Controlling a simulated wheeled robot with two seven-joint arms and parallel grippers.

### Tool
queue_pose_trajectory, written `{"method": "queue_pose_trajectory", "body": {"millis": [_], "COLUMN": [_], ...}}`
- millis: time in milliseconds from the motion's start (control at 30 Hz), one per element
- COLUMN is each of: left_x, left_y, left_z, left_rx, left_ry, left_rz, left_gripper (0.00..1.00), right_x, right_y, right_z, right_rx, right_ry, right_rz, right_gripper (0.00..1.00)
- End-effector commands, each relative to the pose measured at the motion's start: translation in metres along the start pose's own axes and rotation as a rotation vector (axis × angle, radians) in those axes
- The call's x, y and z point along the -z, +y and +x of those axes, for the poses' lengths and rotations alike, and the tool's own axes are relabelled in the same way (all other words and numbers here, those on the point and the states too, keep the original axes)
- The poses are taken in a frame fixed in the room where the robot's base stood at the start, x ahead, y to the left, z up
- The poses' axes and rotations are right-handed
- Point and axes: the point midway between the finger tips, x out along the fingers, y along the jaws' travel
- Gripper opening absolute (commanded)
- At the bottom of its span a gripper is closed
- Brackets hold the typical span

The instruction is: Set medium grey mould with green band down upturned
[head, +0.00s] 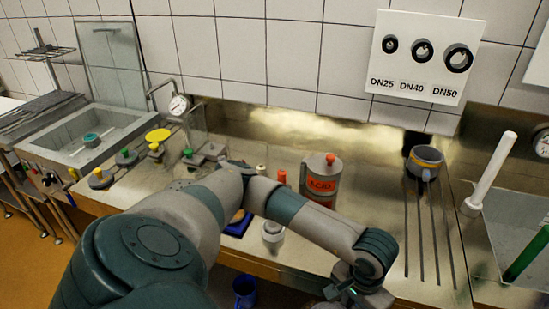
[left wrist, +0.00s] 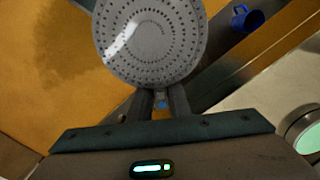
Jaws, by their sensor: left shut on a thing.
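In the left wrist view my left gripper (left wrist: 162,98) is shut on the rim of a round grey mould (left wrist: 152,40). The mould's pale face, dotted with rings of small holes, is turned to the camera. Its side wall is hidden, so I cannot see a green band. Another grey mould (head: 425,158), with a yellow band, stands at the back of the slotted drain area (head: 421,230). My right gripper is not in view.
A grey can with a red label (head: 320,180) stands mid-counter, left of the slots. A white post (head: 489,172) and a basin stand at the right. A blue mug (head: 244,290) is low in front of the counter. The front slots look free.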

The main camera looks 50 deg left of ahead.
Motion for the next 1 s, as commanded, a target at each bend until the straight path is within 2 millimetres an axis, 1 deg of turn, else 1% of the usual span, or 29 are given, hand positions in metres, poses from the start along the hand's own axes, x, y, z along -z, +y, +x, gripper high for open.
{"method": "queue_pose_trajectory", "body": {"millis": [100, 233, 467, 567, 767, 1000], "left_x": [0.0, 0.0, 0.0, 0.001, 0.001, 0.001], "left_y": [0.0, 0.0, 0.002, 0.004, 0.013, 0.028], "left_z": [0.0, 0.0, -0.002, -0.005, -0.017, -0.038], "left_rx": [0.0, 0.0, -0.002, -0.004, -0.01, -0.016], "left_ry": [0.0, 0.0, 0.0, 0.0, -0.005, -0.015], "left_rz": [0.0, 0.0, -0.028, -0.082, -0.29, -0.661], "left_gripper": [0.0, 0.0, 0.0, 0.0, 0.0, 0.0], "right_x": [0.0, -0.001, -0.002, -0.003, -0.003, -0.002], "right_y": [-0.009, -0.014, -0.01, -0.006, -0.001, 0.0], "right_z": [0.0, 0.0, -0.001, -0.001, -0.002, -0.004], "right_rx": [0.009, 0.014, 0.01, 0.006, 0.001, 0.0], "right_ry": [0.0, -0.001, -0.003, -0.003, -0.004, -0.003], "right_rz": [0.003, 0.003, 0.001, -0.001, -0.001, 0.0], "right_gripper": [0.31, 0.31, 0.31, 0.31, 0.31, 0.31]}}
